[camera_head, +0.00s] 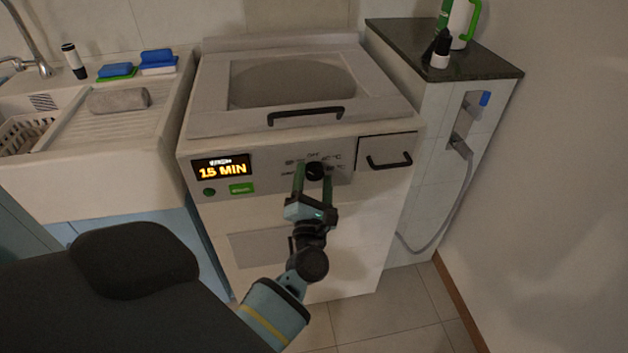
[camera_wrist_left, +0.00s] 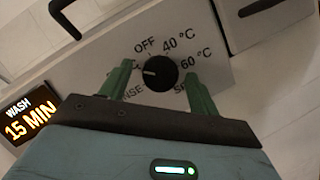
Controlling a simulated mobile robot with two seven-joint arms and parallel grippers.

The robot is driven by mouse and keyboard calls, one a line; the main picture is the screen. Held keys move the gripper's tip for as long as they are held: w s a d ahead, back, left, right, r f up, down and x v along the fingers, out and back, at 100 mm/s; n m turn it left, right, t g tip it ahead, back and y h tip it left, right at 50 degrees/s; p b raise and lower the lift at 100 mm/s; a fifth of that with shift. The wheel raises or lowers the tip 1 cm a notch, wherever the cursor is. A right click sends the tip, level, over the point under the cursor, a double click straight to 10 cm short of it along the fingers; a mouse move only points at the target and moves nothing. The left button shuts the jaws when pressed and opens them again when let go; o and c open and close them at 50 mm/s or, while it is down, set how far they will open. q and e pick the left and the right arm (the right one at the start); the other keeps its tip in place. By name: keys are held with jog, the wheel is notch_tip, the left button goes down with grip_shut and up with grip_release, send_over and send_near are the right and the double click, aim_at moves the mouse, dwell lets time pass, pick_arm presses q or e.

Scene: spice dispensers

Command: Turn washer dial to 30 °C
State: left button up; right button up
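The washer dial (camera_wrist_left: 160,73) is a round black knob on the grey control panel; it also shows in the head view (camera_head: 315,171). Its white mark points left, toward a label mostly hidden by a finger. Readable labels around it are OFF, 40 °C and 60 °C; others are partly covered. My left gripper (camera_wrist_left: 160,80) has its two green fingers on either side of the dial, with a visible gap on each side. In the head view the left gripper (camera_head: 315,178) reaches the panel from below. My right gripper is not in view.
The washer's display (camera_head: 221,168) reads 15 MIN, with WASH above it in the wrist view. A green button (camera_head: 242,188) sits below it. A drawer with a black handle (camera_head: 389,160) is right of the dial. The lid handle (camera_head: 305,115) is above. A sink (camera_head: 70,190) stands left.

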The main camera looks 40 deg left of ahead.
pick_arm(q)
jog(key=shift+s+f, duration=0.1)
jog(key=b+v, duration=0.1)
jog(key=v, duration=0.6)
jog(key=shift+s+d, duration=0.25)
dwell(0.4)
